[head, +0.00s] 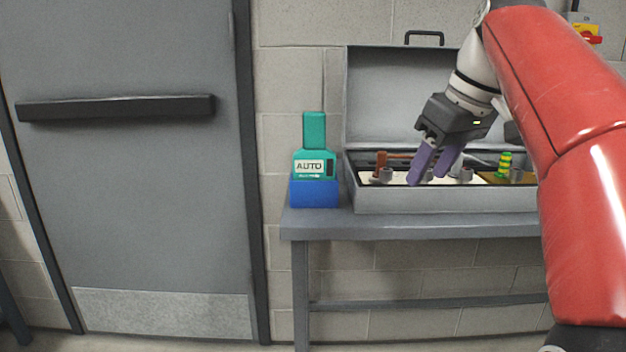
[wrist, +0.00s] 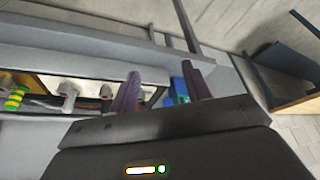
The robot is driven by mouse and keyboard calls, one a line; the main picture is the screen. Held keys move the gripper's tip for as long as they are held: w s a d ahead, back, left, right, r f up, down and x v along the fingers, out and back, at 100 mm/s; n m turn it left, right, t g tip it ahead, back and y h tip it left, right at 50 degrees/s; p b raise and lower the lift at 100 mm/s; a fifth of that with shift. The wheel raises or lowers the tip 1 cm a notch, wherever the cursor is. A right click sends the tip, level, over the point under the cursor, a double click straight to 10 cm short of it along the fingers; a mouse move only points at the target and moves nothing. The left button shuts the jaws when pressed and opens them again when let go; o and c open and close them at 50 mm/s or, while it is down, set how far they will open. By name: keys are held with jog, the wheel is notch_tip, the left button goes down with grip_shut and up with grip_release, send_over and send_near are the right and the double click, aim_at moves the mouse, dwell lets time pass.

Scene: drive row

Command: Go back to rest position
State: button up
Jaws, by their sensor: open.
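My gripper (head: 428,166) has two purple fingers and hangs in front of the open grey toolbox (head: 440,201) in the head view. The fingers point down and to the left, and they are apart with nothing between them. My red and white arm reaches in from the right. In the wrist view my gripper (wrist: 165,90) shows both fingers spread, with the toolbox (wrist: 85,56) behind and to the left. I cannot tell the exact gap between the fingertips and the toolbox's front wall.
The toolbox holds a red-brown handled tool (head: 380,160), a green and yellow striped item (head: 505,164) and grey holders. A teal device marked AUTO (head: 315,165) sits in a blue base (head: 314,193) at the left of the grey bench (head: 400,227). A grey door (head: 125,180) stands further left.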

jog(key=s+f+m+h, duration=0.1)
jog(key=s+f+m, duration=0.1)
jog(key=s+f, duration=0.4)
jog(key=s+a+f+m+t, duration=0.1)
jog(key=s+f, duration=0.5)
jog(key=f, duration=0.7)
jog(key=s+a+f+m+h, duration=0.1)
jog(key=s+f+m, duration=0.2)
jog(key=s+f, duration=0.3)
notch_tip(320, 180, down, 3)
jog(key=shift+s+a+f+m+t+h, duration=0.15)
jog(key=shift+m+t+h, duration=0.15)
jog(key=shift+t, duration=0.1)
